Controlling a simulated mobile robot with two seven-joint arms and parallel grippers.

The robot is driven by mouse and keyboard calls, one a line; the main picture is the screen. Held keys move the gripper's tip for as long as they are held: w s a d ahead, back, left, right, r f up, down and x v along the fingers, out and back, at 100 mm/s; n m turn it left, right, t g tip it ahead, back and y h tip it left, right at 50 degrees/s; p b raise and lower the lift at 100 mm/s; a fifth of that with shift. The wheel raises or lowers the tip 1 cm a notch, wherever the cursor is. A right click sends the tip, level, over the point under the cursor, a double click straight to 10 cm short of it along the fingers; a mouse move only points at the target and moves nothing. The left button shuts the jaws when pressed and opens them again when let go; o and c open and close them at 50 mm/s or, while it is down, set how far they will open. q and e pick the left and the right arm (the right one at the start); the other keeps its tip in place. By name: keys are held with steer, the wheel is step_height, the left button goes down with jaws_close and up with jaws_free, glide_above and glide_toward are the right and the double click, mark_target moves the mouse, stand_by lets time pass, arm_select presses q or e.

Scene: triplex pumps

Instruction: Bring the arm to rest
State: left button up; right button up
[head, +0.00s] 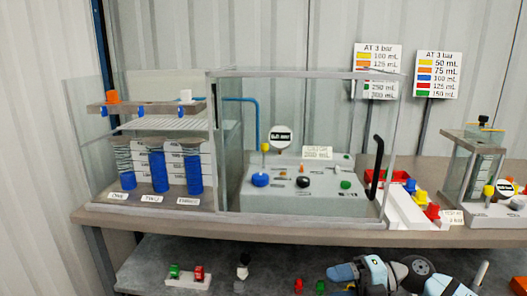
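My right arm comes in at the bottom right, with white and blue-grey links and dark joints, in front of the lower shelf. Its gripper end (345,274) points left; it is small, and I cannot make out whether the fingers are apart or hold anything. A small yellow patch shows at that end. My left arm and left gripper are not in view.
A bench (250,232) carries a clear-walled case with three blue cylinders (158,172) and a grey pump panel (300,190). A black handle (375,168) stands at the case's right. A second unit (495,208) stands farther right. Small coloured parts (187,276) lie on the lower shelf.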

steer(key=s+a+m+t+y, duration=0.3)
steer(key=a+m+t+y, duration=0.1)
steer(key=m+t, duration=0.2)
steer(key=s+d+f+m+t+h, duration=0.3)
steer(key=s+f+m+h, duration=0.55)
steer(key=m, duration=0.35)
steer(key=s+d+f+m+t+h, duration=0.2)
steer(key=s+f+m+t+h, duration=0.1)
steer(key=s+f+m+h, duration=0.65)
arm_select(q)
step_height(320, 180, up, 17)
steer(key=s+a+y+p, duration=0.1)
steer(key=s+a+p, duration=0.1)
steer(key=p, duration=2.6)
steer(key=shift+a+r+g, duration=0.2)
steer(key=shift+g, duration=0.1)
arm_select(e)
step_height(320, 180, up, 17)
steer(key=d+m+g+y, duration=0.1)
steer(key=d+m, duration=0.1)
steer(key=m, duration=0.1)
steer(key=shift+d+f, duration=0.2)
steer(key=shift+d, duration=0.05)
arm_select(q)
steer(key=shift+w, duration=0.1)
